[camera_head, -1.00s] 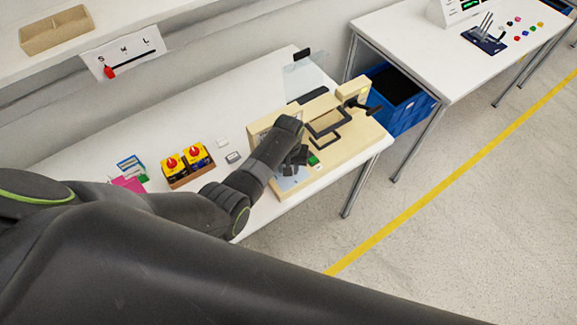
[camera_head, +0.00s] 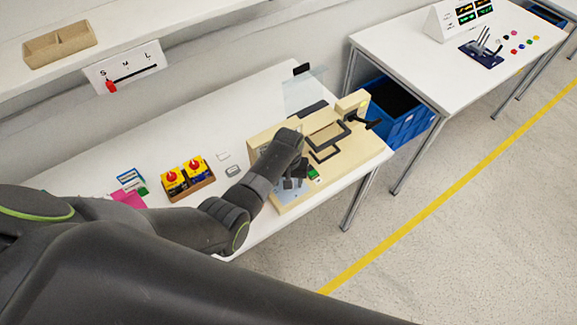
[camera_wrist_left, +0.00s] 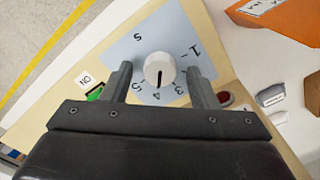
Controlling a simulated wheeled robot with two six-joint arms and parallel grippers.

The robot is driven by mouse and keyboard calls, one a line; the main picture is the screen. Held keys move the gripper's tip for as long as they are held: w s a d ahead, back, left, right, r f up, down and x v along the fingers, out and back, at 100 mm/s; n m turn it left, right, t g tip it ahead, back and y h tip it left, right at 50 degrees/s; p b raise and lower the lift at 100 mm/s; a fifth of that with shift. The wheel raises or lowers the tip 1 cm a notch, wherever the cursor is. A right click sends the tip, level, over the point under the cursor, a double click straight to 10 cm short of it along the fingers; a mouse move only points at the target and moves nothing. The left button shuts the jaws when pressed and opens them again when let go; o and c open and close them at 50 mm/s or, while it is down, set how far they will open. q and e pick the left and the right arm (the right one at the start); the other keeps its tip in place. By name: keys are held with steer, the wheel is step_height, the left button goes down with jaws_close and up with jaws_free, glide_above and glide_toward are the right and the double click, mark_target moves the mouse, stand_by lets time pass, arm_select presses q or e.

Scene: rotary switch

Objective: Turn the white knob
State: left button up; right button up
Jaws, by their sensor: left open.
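The white knob (camera_wrist_left: 159,69) shows in the left wrist view, round with a dark pointer line. It sits on a pale blue dial plate (camera_wrist_left: 133,45) with printed numbers, on a beige panel (camera_wrist_left: 182,18). My left gripper (camera_wrist_left: 161,82) is open, with one finger on each side of the knob and a visible gap to each. In the head view my left gripper (camera_head: 292,183) is over the front left of the beige box (camera_head: 290,203), and my arm hides the knob there. My right gripper is not in view.
A green button (camera_head: 313,174) is close to my gripper, and a red button (camera_wrist_left: 226,98) shows in the wrist view. Black handles (camera_head: 330,140) stand on the box. Two red-and-yellow switches (camera_head: 183,174) are to the left. A blue crate (camera_head: 408,127) is beyond the table's right end.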

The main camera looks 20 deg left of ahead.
arm_select(q)
steer(key=shift+r, duration=0.65)
step_height(320, 180, up, 16)
steer(key=b, duration=0.1)
steer(key=shift+f, duration=0.15)
